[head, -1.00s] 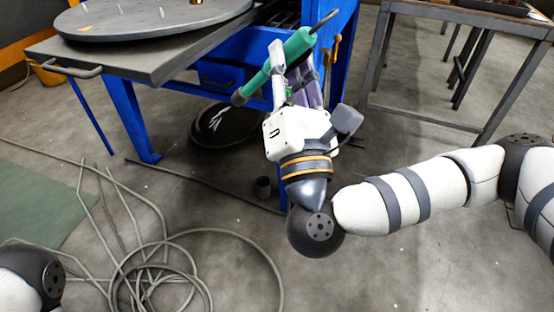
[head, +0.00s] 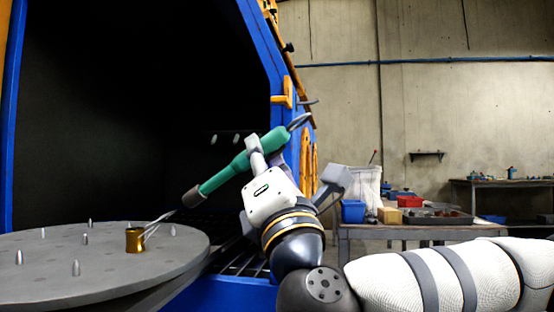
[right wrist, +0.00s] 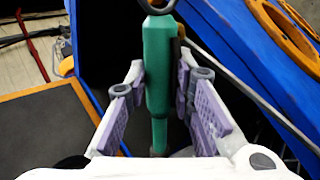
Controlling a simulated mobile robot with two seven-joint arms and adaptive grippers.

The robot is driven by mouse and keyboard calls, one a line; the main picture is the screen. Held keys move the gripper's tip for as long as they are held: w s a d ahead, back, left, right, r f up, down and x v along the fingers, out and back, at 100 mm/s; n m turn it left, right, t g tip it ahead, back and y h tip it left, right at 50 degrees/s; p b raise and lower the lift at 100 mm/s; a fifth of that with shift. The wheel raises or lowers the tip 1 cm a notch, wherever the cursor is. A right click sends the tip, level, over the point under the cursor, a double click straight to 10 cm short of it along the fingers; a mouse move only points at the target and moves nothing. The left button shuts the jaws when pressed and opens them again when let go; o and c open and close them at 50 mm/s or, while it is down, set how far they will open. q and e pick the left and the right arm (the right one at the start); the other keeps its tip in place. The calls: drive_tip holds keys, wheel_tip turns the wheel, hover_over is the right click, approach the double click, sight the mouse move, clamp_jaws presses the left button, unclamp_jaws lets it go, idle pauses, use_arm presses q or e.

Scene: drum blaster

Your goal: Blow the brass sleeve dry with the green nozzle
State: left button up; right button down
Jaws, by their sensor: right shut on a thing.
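The green nozzle (head: 222,178) is held by my right gripper (head: 262,158) in the head view. Its dark tip slants down and left towards the brass sleeve (head: 134,240). The small gold sleeve stands upright on the round grey turntable (head: 60,275), near its right side. Pale streaks run from near the tip to the sleeve's right side; the tip itself is apart from the sleeve. In the right wrist view, the purple finger pads are shut around the green nozzle body (right wrist: 158,60). My left gripper is out of view.
Several short grey pegs (head: 76,267) stand on the turntable around the sleeve. The dark blue-framed cabinet (head: 262,60) opens behind it. A bench (head: 370,232) with a blue bin (head: 353,211) and a red bin (head: 410,201) stands at the right.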

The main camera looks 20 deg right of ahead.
drive_tip(key=shift+w+a+f, duration=0.2)
drive_tip(key=shift+a+f, duration=0.05)
drive_tip(key=shift+a, duration=0.1)
drive_tip(key=shift+w, duration=0.1)
drive_tip(key=shift+w+a+b, duration=0.15)
drive_tip(key=shift+w+b, duration=0.15)
drive_tip(key=shift+w, duration=0.5)
drive_tip(key=shift+r, duration=0.1)
idle(0.4)
wheel_tip(320, 180, up, 6)
drive_tip(key=p, duration=0.3)
